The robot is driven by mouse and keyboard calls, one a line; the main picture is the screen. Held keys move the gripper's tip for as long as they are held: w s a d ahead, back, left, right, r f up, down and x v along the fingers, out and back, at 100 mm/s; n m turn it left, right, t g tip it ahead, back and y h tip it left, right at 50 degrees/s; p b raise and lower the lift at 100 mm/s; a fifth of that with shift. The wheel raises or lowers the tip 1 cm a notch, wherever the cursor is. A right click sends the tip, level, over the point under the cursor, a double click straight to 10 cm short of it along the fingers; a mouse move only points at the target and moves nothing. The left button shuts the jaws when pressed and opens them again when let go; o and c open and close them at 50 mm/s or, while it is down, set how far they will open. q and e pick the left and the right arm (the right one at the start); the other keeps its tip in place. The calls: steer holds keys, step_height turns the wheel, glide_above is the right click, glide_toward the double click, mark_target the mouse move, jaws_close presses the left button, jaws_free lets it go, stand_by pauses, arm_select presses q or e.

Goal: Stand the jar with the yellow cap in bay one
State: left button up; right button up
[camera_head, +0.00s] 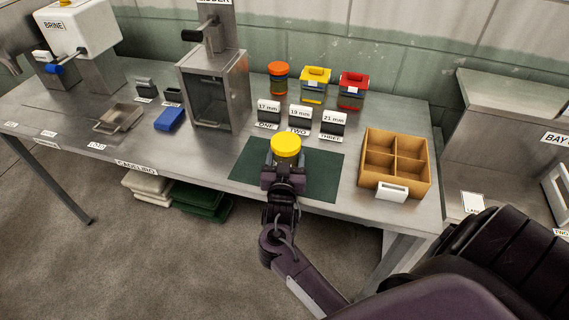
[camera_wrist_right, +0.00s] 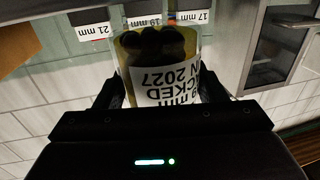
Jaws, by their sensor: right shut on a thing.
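The jar with the yellow cap (camera_head: 286,145) is upright at the green mat on the bench, seen from above. My right gripper (camera_head: 283,179) is shut on the jar from the near side. In the right wrist view the glass jar (camera_wrist_right: 160,60) sits between the fingers, upside down in the picture, with dark round contents and a white label reading partly "2027". I cannot tell whether the jar touches the mat. A grey unit with a partly cut-off "BAY" sign (camera_head: 556,139) stands at the right edge; a "TWO" label (camera_head: 562,232) shows there. Bay one is not identifiable. My left gripper is out of view.
Size cards (camera_head: 300,113) for 17, 19 and 21 mm stand behind the green mat (camera_head: 322,172). A wooden divided box (camera_head: 397,153) is right of it. Red, yellow and orange-topped containers stand at the back. A metal machine (camera_head: 214,88) stands left. A gap separates bench and bay unit.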

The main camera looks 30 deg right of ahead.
step_height(320, 180, down, 2)
steer(key=shift+b, duration=0.35)
steer(key=shift+w+d+f, duration=0.1)
steer(key=shift+w, duration=0.3)
steer(key=shift+s, duration=0.3)
steer(key=o, duration=1.2)
steer(key=shift+w+f, duration=0.1)
steer(key=shift+r, duration=0.2)
